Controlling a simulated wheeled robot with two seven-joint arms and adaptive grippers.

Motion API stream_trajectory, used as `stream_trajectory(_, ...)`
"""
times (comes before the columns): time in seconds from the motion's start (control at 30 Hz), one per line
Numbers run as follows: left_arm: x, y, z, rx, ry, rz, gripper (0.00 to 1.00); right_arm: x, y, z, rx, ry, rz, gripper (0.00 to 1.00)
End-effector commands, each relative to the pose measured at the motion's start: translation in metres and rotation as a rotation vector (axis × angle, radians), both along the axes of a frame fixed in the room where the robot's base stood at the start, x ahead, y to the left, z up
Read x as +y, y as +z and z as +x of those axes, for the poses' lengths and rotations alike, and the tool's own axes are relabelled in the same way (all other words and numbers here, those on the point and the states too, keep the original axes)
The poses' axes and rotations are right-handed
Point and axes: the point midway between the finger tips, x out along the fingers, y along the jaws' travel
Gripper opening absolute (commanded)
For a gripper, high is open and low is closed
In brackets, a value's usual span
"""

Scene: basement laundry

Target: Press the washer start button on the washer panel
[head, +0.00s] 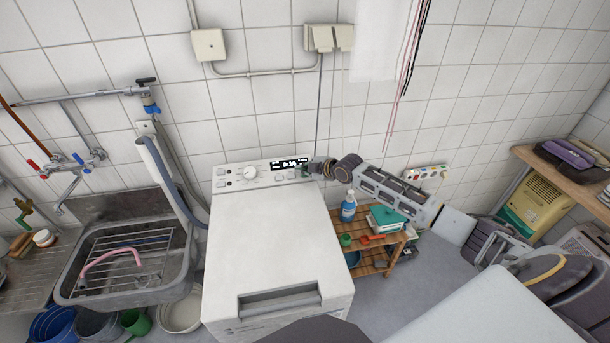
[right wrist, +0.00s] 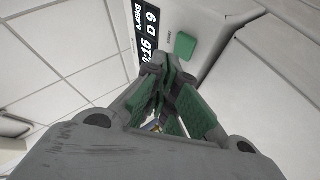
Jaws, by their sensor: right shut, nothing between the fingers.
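The white washer (head: 275,245) stands against the tiled wall, with its control panel (head: 225,180) along the back top edge. The lit display (head: 289,163) is at the panel's right part; it also shows in the right wrist view (right wrist: 149,38). A green start button (right wrist: 185,45) sits beside the display near the panel's corner. My right gripper (head: 309,171) reaches in from the right to the panel's right end. In the right wrist view its fingertips (right wrist: 158,62) are together and empty, just short of the button in the picture; I cannot tell whether they touch the panel. My left gripper is out of view.
A stone sink (head: 75,280) with a drying rack is left of the washer. A small wooden shelf (head: 377,244) with a blue bottle (head: 348,207) stands to the right, below my right arm. The washer's lid is clear. Wires hang from above.

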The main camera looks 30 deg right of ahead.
Motion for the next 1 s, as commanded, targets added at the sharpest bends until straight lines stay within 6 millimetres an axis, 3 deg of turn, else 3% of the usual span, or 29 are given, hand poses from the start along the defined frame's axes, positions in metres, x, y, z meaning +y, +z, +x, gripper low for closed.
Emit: stream_trajectory(1.0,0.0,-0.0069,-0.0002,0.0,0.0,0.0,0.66,-0.0008,-0.0093,0.0026,0.0,0.0,0.0,0.0)
